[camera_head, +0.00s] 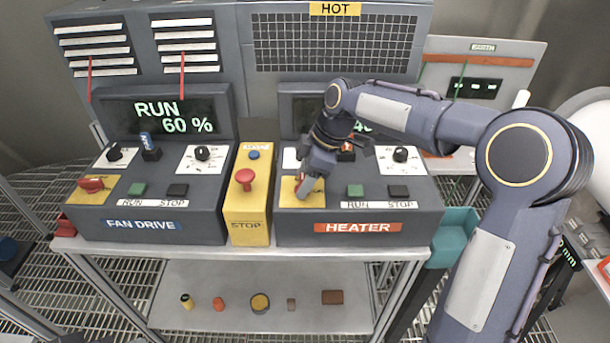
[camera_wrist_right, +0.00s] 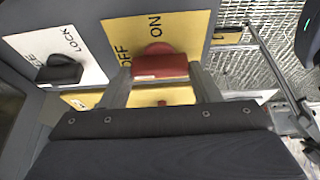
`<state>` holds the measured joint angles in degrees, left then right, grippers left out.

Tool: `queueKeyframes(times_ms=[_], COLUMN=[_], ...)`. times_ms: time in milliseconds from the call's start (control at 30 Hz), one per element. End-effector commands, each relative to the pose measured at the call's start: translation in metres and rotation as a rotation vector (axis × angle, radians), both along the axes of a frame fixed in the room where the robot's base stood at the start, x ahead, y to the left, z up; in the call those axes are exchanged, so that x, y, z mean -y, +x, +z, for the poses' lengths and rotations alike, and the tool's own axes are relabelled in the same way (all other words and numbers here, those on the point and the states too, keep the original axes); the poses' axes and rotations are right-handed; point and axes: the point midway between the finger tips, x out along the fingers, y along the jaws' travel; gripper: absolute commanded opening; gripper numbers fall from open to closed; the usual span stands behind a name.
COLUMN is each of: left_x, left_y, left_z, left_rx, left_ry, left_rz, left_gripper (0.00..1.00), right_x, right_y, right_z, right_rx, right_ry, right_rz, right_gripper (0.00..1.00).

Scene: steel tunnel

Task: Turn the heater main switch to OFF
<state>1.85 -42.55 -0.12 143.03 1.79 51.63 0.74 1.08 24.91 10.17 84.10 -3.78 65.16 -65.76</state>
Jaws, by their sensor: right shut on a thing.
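The heater main switch (camera_wrist_right: 160,66) is a red handle on a yellow plate (camera_wrist_right: 178,25) marked OFF and ON. My right gripper (camera_wrist_right: 160,85) is shut on the red handle, with one finger on each side. In the head view the same switch plate (camera_head: 314,201) is at the left of the heater panel (camera_head: 358,213), and my right gripper (camera_head: 303,184) reaches down over it, hiding most of the handle. I cannot tell for sure which mark the handle points to. My left gripper is not in the head view.
A black knob (camera_wrist_right: 60,70) on a white LOCK plate (camera_wrist_right: 38,44) sits beside the switch. A red mushroom STOP button (camera_head: 245,177) on a yellow box stands left of the heater panel. The fan drive panel (camera_head: 150,210) has a similar red switch (camera_head: 92,184). RUN (camera_head: 356,190) and STOP (camera_head: 399,190) buttons are to the right.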

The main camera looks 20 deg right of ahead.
Motion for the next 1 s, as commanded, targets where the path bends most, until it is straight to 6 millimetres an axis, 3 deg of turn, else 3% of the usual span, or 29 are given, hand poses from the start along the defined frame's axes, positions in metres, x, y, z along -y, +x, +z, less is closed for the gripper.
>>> queueKeyframes(times_ms=[467, 500, 667, 1000], left_x=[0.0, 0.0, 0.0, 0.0], left_y=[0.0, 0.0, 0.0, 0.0], left_z=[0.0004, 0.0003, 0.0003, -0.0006], left_rx=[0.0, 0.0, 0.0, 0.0], left_ry=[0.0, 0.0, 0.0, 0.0], left_rz=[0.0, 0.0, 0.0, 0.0], left_gripper=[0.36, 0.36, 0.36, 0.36], right_x=[0.0005, 0.0005, 0.0003, 0.0019], right_y=[0.0004, 0.0004, 0.0003, 0.0004], right_z=[0.0004, 0.0004, 0.0003, 0.0039], right_rx=[0.002, 0.002, 0.002, 0.003], right_ry=[-0.002, -0.002, -0.002, -0.001], right_rz=[0.016, 0.016, 0.015, 0.013], right_gripper=[0.34, 0.58, 0.78, 0.78])
